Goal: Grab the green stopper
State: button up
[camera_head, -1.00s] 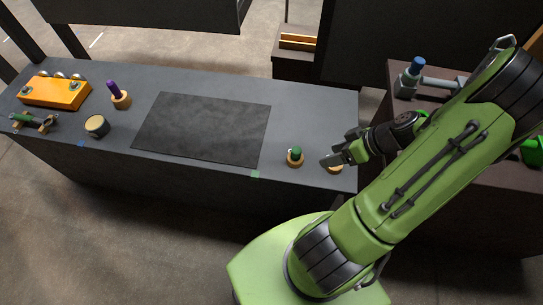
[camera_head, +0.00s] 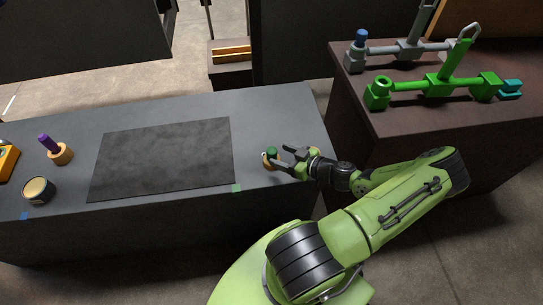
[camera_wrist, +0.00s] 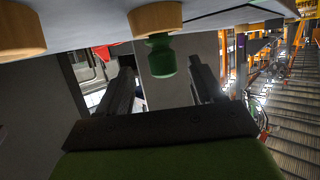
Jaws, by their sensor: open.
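The green stopper (camera_head: 271,152) stands upright on a round wooden base (camera_head: 268,164) near the right end of the dark table. My gripper (camera_head: 281,159) is open just to its right, fingers pointing at it. The wrist view, which looks upside down, shows the green stopper (camera_wrist: 162,58) below its wooden base (camera_wrist: 155,18). There it appears between the two dark fingers of my gripper (camera_wrist: 165,82), near their tips. I see no finger closed on it. Whether a finger touches it cannot be told.
Another round wooden piece (camera_wrist: 20,30) shows in the wrist view. A dark mat (camera_head: 165,158) lies left of the stopper. Further left are a purple-topped peg (camera_head: 48,143) and a round container (camera_head: 38,190). A brown side table (camera_head: 440,118) holds green and grey fixtures.

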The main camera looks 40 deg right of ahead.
aim_at(276, 155)
jog(key=x, duration=0.5)
jog(key=shift+a+b, duration=0.2)
jog(key=shift+b, duration=0.15)
jog(key=shift+s+r, duration=0.1)
jog(key=shift+s, duration=0.05)
jog(key=c, duration=1.1)
